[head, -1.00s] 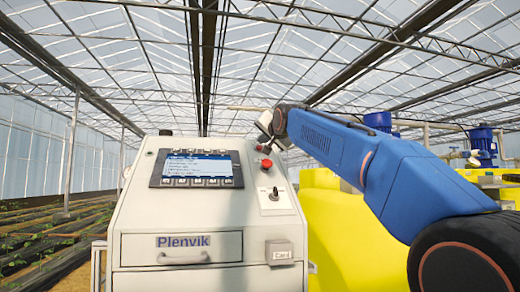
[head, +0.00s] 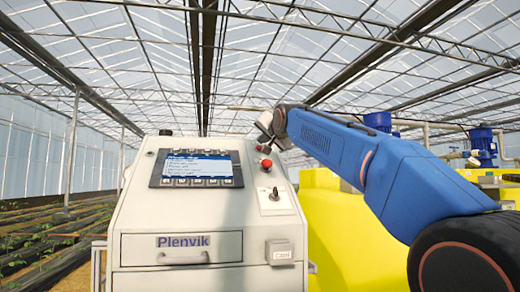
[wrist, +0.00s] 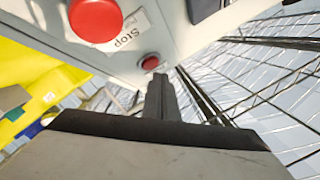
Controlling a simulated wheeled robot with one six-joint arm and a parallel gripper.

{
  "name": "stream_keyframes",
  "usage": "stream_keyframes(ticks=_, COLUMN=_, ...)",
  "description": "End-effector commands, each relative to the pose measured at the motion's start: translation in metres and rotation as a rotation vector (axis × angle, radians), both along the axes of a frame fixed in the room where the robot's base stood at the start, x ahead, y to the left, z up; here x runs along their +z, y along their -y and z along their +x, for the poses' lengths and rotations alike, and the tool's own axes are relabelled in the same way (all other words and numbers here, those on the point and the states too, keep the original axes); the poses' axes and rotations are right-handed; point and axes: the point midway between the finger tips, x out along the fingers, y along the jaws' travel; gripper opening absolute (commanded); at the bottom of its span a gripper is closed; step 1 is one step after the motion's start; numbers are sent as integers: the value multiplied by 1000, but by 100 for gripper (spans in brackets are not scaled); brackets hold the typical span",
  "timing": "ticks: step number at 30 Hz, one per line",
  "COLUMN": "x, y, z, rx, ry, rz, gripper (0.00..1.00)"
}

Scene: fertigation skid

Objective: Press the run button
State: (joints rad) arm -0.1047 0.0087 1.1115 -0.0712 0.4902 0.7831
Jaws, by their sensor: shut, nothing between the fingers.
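In the wrist view a small red round button (wrist: 150,62) sits on the grey panel just beyond the tips of my gripper (wrist: 160,78). Its label is partly hidden, so I cannot read whether it says run. A larger red mushroom button (wrist: 95,18) beside it is labelled Stop. In the head view the Stop button (head: 266,163) shows on the sloped right side of the cabinet, and my gripper (head: 264,146) is just above it, close to the panel. The fingers are shut and empty. I cannot tell whether the tips touch the small button.
The Plenvik cabinet (head: 185,222) carries a lit screen (head: 197,168), a key switch (head: 274,193) below the Stop button, and a small card box (head: 279,252). A yellow tank (head: 345,240) stands to the right, under my arm. Planting beds lie at the left.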

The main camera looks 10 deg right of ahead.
Motion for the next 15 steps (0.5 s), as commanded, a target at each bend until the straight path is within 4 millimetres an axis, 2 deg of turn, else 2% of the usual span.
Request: stream_keyframes(ticks=15, x=-6, y=0, z=5, rx=0, ry=0, rz=0, gripper=0)
